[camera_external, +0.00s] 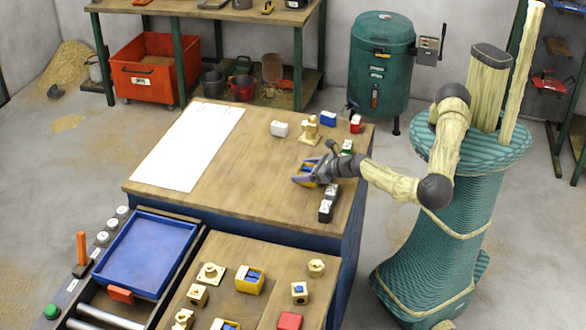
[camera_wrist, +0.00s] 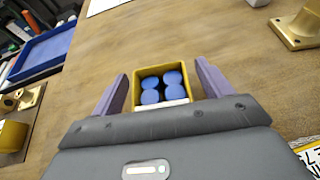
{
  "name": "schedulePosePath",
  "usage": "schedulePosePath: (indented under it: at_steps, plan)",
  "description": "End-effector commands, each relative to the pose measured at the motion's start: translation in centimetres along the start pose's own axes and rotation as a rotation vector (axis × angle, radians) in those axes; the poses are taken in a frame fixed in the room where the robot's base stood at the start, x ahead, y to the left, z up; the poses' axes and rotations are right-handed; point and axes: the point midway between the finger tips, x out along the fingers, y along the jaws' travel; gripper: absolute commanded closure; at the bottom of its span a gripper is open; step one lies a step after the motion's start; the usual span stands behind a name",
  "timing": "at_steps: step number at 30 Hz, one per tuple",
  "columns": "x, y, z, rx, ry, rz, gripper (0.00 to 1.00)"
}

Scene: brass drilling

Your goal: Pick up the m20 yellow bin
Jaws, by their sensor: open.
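The yellow bin (camera_wrist: 137,88) stands upright on the wooden table in the wrist view, with several blue round pieces (camera_wrist: 162,87) inside it. My gripper (camera_wrist: 160,86) is open, with one purple finger on each side of the bin and a visible gap on both sides. The bin's near wall carries a pale label strip, partly hidden by my gripper body. In the external view my gripper (camera_external: 306,174) is low over the table's right part, and it mostly hides the bin. I cannot read any marking on the bin.
Small white, blue, red, green and black bins and a brass fitting (camera_external: 309,130) stand around my gripper on the table (camera_external: 225,165). A white sheet (camera_external: 188,145) lies at left. Another yellow bin (camera_external: 250,279) sits on the front table. A blue tray (camera_external: 147,254) lies at front left.

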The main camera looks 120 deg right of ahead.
Motion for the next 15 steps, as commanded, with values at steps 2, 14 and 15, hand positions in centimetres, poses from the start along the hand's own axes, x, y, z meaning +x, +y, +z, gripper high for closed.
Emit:
schedulePosePath:
  at_steps: [2,14,15]
  plan:
    - [0.01,-0.06,0.02,0.001,0.0,-0.001,0.22]
    - [-0.02,0.02,0.04,0.001,0.0,0.0,0.72]
    - [-0.02,0.02,0.04,0.001,0.0,0.0,0.72]
